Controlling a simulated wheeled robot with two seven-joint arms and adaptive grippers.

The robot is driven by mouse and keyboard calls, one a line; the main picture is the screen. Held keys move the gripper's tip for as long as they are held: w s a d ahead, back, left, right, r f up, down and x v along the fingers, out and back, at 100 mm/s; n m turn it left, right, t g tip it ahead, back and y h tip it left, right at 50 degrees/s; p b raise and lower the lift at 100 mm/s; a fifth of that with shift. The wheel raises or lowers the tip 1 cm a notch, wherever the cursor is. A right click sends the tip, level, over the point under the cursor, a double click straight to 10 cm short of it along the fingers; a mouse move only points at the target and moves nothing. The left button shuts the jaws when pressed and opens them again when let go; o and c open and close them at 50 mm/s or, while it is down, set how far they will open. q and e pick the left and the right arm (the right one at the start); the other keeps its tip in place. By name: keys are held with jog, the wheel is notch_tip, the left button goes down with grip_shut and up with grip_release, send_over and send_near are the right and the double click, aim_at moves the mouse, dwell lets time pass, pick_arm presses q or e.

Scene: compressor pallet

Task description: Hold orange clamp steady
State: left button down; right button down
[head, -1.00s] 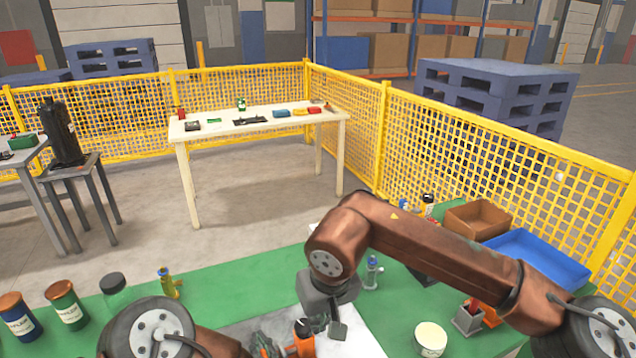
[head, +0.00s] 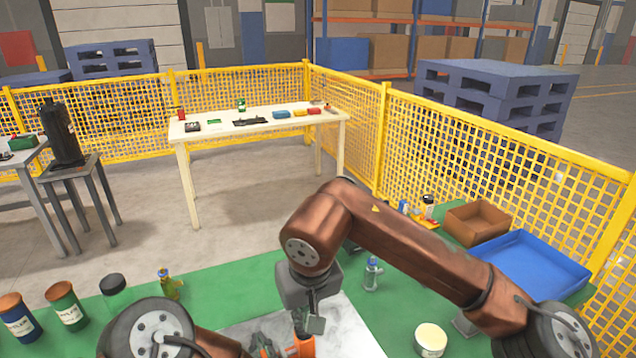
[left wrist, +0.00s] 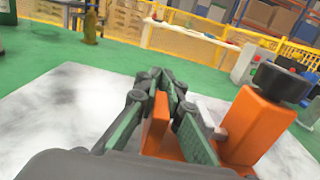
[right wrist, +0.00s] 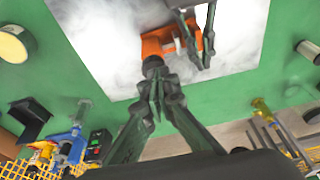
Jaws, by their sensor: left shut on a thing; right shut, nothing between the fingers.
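The orange clamp (head: 303,346) is at the bottom edge of the head view, on a pale slab (head: 350,335). In the left wrist view the clamp (left wrist: 250,130) has a tall block with a black knob (left wrist: 281,83) and a thinner upright plate (left wrist: 155,127). My left gripper (left wrist: 168,90) is shut with its green fingers on either side of that plate. My right gripper (head: 312,325) is above the clamp and hides its top in the head view. In the right wrist view, my right gripper (right wrist: 157,90) is shut and empty, its tips close to the knob (right wrist: 152,64); contact is unclear.
The slab lies on a green tabletop (head: 220,290). Jars (head: 65,305) stand at the left. A clear bottle (head: 371,274) and a cream-lidded tub (head: 430,340) stand at the right, with a blue tray (head: 535,262) and a brown box (head: 478,222) farther back.

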aim_at(310, 336)
jog(key=shift+s+d+x, duration=0.1)
jog(key=shift+s+x, duration=0.15)
jog(key=shift+x, duration=0.8)
jog(key=shift+s+d+x, duration=0.1)
jog(key=shift+s+x, duration=0.15)
jog(key=shift+x, duration=0.85)
jog(key=shift+s+d+x, duration=0.1)
jog(key=shift+s+x, duration=0.1)
jog(key=shift+x, duration=0.85)
jog(key=shift+w+f, duration=0.15)
jog(key=shift+f, duration=0.05)
jog(key=shift+d, duration=0.3)
jog(key=shift+w+d, duration=0.15)
jog(key=shift+d, duration=0.2)
jog(key=shift+d, duration=0.2)
jog(key=shift+w+d, duration=0.1)
jog(key=shift+w+d, duration=0.25)
jog(key=shift+w+d, duration=0.1)
jog(key=shift+d, duration=0.1)
